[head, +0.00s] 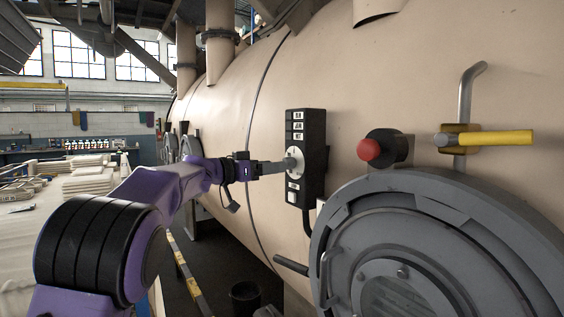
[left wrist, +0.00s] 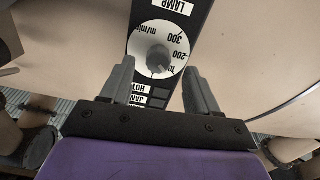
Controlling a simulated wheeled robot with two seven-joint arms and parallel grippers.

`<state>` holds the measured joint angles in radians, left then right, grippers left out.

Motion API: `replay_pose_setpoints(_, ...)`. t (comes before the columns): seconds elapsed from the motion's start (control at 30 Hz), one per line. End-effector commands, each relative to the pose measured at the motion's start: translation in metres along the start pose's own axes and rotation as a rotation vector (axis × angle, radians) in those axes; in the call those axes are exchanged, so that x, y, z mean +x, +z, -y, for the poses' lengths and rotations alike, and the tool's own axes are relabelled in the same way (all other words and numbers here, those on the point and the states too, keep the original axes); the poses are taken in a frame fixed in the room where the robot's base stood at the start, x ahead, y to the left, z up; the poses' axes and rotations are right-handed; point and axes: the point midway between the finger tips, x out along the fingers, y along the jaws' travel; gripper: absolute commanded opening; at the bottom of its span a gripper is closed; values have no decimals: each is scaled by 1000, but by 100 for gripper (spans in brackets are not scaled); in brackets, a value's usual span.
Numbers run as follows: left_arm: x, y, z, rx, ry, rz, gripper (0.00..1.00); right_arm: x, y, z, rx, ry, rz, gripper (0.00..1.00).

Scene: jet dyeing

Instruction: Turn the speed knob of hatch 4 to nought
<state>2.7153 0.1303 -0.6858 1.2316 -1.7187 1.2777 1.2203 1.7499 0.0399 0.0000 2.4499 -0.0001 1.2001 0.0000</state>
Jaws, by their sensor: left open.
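A black control box (head: 315,150) is mounted on the beige vessel, left of a round grey hatch (head: 420,255). Its white dial (left wrist: 138,42) shows upside down in the left wrist view, with "m/min", 300 and 200 readable. The grey speed knob (left wrist: 158,58) sits at the dial's middle; its exact setting is unclear. My left gripper (left wrist: 158,70) is open, its fingers on either side of the knob. I cannot tell if they touch it. In the head view the left gripper (head: 276,167) reaches the dial from the left. No hatch number is readable.
A red push button (head: 369,150) and a yellow-handled lever (head: 490,138) are right of the box. A dark handle (head: 291,265) juts out below it. A bench with pale cloth (head: 75,180) is at left; a dark bucket (head: 245,298) stands on the floor.

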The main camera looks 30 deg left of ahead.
Motion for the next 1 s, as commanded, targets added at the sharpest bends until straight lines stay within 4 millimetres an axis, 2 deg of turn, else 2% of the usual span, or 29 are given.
replay_pose_setpoints(0.1,22,-3,0,-1,1,1,60,-10,-4,-1,0,0,0,0)
replay_pose_setpoints(0.2,34,-2,0,-1,0,-1,60,-13,-6,-1,0,0,0,0)
replay_pose_setpoints(0.53,40,0,0,-1,-1,-2,60,-13,-5,-1,0,0,0,0)
replay_pose_setpoints(0.7,40,0,0,-1,0,-2,5,-13,-6,-1,0,0,0,0)
replay_pose_setpoints(1.0,41,0,0,22,0,-1,4,-14,-6,-1,0,0,0,0)
